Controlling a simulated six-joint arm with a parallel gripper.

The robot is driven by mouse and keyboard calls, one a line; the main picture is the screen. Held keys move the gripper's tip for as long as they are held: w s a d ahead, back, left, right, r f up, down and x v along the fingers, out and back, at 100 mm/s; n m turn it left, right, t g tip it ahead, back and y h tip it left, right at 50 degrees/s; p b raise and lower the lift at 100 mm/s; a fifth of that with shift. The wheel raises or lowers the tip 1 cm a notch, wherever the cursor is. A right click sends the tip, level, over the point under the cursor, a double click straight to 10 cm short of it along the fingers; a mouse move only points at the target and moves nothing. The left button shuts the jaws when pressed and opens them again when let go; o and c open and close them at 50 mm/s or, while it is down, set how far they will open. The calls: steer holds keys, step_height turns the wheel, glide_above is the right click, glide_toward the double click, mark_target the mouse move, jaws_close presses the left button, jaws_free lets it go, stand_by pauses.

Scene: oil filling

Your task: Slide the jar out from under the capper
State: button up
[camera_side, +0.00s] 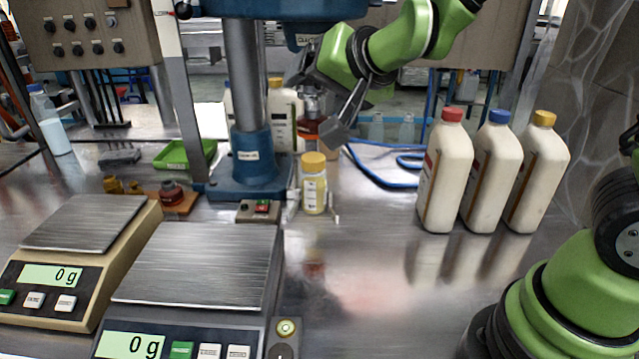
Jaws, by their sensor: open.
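A small jar (314,192) with pale yellow contents and a yellow cap stands upright on the metal table. It is just right of the foot of the capper (252,155), a blue press with a grey column, and below its head (300,32). Small white bracket pieces stand at both sides of the jar's foot. My gripper (322,122) is open, above and behind the jar, with one grey finger angled down to the right of the capper's spindle. It looks apart from the jar. The other finger is partly hidden near the dark spindle parts.
Three white bottles (493,178) with red, blue and yellow caps stand at right. Two scales (203,262) reading 0 g fill the front left. A blue hose (385,178) lies behind. A green tray (184,154) is left of the capper.

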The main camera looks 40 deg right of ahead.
steer(key=w+d+f+m+h, duration=0.2)
steer(key=w+f+h, duration=0.3)
steer(key=f, duration=0.3)
steer(key=n+t+h, duration=0.3)
steer(key=h, duration=0.2)
glide_toward(315, 164)
steer(key=x, duration=0.3)
steer(key=shift+s+a, duration=0.15)
steer(key=shift+a, duration=0.1)
steer(key=x, duration=1)
steer(key=shift+d, duration=0.1)
steer(key=shift+s, duration=0.1)
steer(key=c, duration=1.1)
